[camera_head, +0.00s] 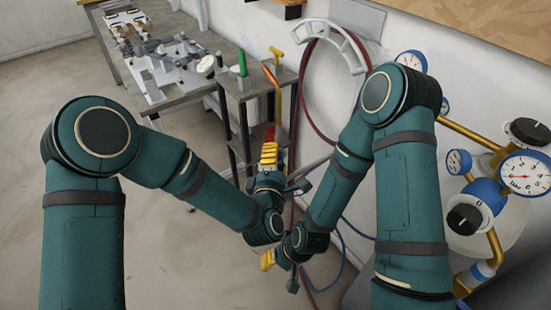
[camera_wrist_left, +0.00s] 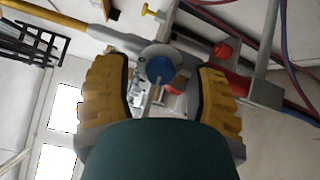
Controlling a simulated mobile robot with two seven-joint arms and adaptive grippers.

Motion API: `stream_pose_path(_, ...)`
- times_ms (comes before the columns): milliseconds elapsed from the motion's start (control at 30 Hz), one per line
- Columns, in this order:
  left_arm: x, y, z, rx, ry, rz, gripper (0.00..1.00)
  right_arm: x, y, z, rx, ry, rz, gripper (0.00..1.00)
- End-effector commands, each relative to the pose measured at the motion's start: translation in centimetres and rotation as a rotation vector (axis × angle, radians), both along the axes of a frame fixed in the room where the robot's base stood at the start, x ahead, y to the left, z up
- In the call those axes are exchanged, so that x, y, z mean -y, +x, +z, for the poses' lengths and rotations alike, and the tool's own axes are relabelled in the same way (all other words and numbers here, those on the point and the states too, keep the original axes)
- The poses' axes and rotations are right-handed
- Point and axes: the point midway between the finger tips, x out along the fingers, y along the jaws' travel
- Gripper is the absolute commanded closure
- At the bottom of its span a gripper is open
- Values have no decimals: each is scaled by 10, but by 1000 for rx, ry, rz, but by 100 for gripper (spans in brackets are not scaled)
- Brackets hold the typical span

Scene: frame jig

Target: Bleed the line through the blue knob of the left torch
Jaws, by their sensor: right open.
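The blue knob (camera_wrist_left: 160,68) shows in the left wrist view, at the middle of a round grey fitting below the torch body (camera_wrist_left: 112,37). A brass neck (camera_wrist_left: 48,16) runs from the torch to the upper left. My left gripper (camera_wrist_left: 161,98) is open, with one yellow finger on each side of the knob and clear gaps between. In the head view my left gripper (camera_head: 268,155) is beside the small stand and hides the knob. A brass torch neck (camera_head: 272,77) rises above it. My right gripper (camera_head: 267,260) is lower, partly hidden by its wrist; its fingers are open.
A red knob (camera_wrist_left: 222,50) sits to the right of the blue one. The small stand (camera_head: 252,88) holds a green item (camera_head: 242,63). A workbench (camera_head: 165,90) with a jig stands behind. Hoses (camera_head: 306,90) hang on the wall; gauges (camera_head: 525,174) are at the right.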

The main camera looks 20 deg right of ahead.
Motion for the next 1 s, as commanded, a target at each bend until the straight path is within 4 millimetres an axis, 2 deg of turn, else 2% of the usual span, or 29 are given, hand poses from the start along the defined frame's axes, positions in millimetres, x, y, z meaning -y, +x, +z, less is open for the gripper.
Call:
stream_pose_path(167,0,0,4,3,-1,0,43,0,0,0,0,0,0,53)
stream_pose_path(267,0,0,14,4,-3,0,43,0,0,0,0,0,0,53)
stream_pose_path(500,0,0,59,7,-4,-1,43,0,0,0,0,0,0,53)
stream_pose_path(700,0,0,89,6,-2,0,43,0,0,0,0,0,0,53)
stream_pose_path(800,0,0,97,4,-3,0,43,0,0,0,0,0,0,53)
stream_pose_path(1000,0,0,101,1,0,-1,43,0,0,0,0,0,0,53)
